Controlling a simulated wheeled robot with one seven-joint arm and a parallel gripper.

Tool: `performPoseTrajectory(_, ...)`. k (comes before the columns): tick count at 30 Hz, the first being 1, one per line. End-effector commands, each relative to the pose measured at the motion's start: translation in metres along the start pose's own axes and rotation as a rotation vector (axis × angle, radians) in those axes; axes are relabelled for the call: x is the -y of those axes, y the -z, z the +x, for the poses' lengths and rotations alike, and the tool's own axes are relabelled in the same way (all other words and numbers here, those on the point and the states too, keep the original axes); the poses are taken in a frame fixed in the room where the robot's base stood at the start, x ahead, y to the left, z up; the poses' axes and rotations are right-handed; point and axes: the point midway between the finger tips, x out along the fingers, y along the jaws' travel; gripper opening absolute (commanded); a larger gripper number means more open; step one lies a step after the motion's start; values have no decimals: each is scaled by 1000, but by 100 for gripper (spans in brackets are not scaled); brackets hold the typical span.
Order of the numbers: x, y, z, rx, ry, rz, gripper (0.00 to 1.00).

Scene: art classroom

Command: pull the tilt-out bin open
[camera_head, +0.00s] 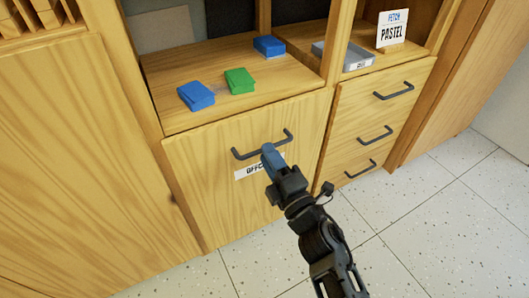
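The tilt-out bin (200,165) is a wooden front panel low in the cabinet, and it looks flush with the frame. Its dark bar handle (245,153) runs across the upper part of the panel. A white label (246,170) below the handle reads "OFFC", with the rest hidden by my gripper. My gripper (269,152) reaches up from the lower right, and its blue fingertip overlaps the middle of the handle. I cannot tell whether the fingers touch or close around the bar, since the far finger is hidden.
Two blue blocks (196,95) (269,46) and a green block (239,81) lie on the shelf above the bin. A grey tray (345,58) and a "PASTEL" sign (392,28) stand right. Drawers with handles (375,134) adjoin the bin. The tiled floor (440,235) in front is clear.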

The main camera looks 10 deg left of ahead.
Motion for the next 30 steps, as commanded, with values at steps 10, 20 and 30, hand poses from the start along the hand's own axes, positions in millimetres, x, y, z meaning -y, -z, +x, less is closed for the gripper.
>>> performPoseTrajectory(10,1,1,29,0,2,2,31)
performPoseTrajectory(20,0,0,29,1,1,2,21)
performPoseTrajectory(30,0,0,29,1,1,2,0)
